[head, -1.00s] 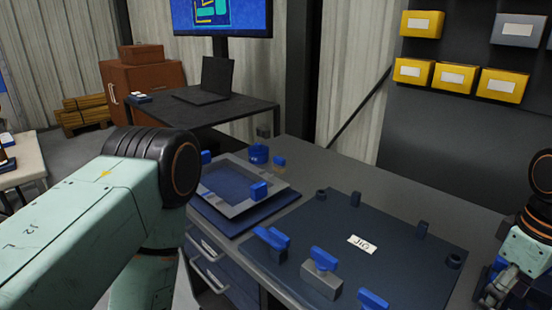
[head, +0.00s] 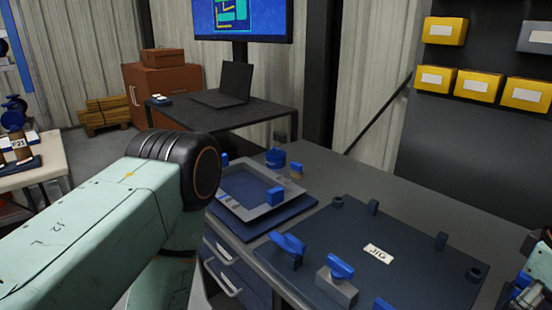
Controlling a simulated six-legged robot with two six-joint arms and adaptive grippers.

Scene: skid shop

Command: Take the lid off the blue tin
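A small round blue container (head: 275,157), which looks like the blue tin, stands at the back of the grey workbench, just behind the framed tray. It is small in the head view, and I cannot make out a seam between lid and body. My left arm comes in from the left and bends downward in front of the bench; its gripper is out of view. Only a part of my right arm shows at the right edge, and its gripper cannot be seen. Neither arm is seen touching the tin.
A dark jig board (head: 400,262) with blue-handled clamps and dark posts fills the bench front. A dark table (head: 205,117) with a laptop stands behind.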

